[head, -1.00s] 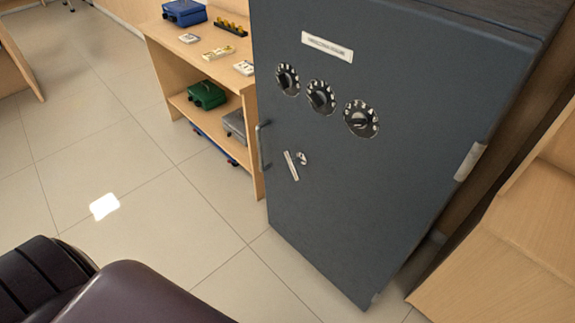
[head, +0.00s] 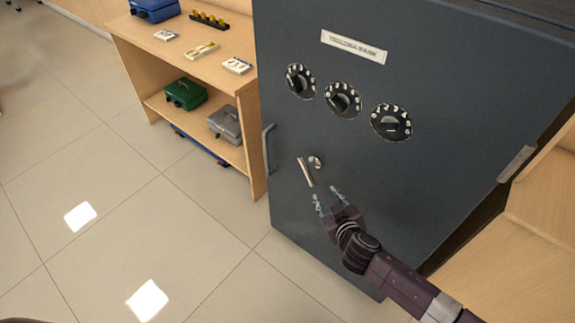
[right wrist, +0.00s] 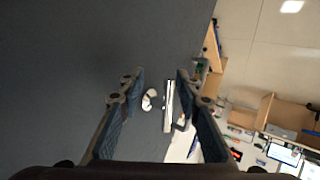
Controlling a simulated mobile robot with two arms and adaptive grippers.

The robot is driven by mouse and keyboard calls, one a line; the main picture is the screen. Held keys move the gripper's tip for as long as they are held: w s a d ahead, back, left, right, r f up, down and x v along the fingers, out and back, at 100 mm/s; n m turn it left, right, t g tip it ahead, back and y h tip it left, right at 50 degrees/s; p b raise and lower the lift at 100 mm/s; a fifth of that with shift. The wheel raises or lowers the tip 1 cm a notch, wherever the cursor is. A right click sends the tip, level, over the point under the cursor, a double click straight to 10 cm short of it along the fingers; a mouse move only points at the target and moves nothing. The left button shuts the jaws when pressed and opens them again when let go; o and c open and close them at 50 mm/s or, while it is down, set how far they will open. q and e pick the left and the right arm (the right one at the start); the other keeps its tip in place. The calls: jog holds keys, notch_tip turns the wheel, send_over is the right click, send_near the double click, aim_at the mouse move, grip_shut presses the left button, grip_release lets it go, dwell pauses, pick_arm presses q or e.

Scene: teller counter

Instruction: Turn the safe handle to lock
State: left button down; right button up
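The dark grey safe (head: 420,60) stands with its door facing me. A slim silver bar handle (head: 305,172) sits tilted on the door, beside a small round silver fitting (head: 315,162). My right gripper (head: 326,195) is open and empty, just below the bar handle in the head view. In the right wrist view, the bar handle (right wrist: 168,104) and the round fitting (right wrist: 149,99) show between the open fingers, apart from them. My left gripper is not in view.
Several black dials, one of them the middle dial (head: 342,99), sit above the handle. A fixed grey pull handle (head: 268,148) is at the door's left edge. A wooden shelf unit (head: 245,120) with cash boxes stands at left. Floor (head: 110,180) in front is clear.

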jog(key=t+y, duration=0.1)
send_near(307, 171)
jog(key=w+f, duration=0.1)
jog(key=w, duration=0.2)
jog(key=shift+n, duration=0.3)
jog(key=shift+a+b+x, duration=0.15)
jog(key=shift+a+x, duration=0.1)
jog(key=shift+x, duration=1.75)
jog(key=shift+a+b+x, duration=0.15)
jog(key=shift+a+x, duration=0.05)
jog(key=shift+x, duration=1.8)
jog(key=shift+s, duration=0.15)
grip_shut()
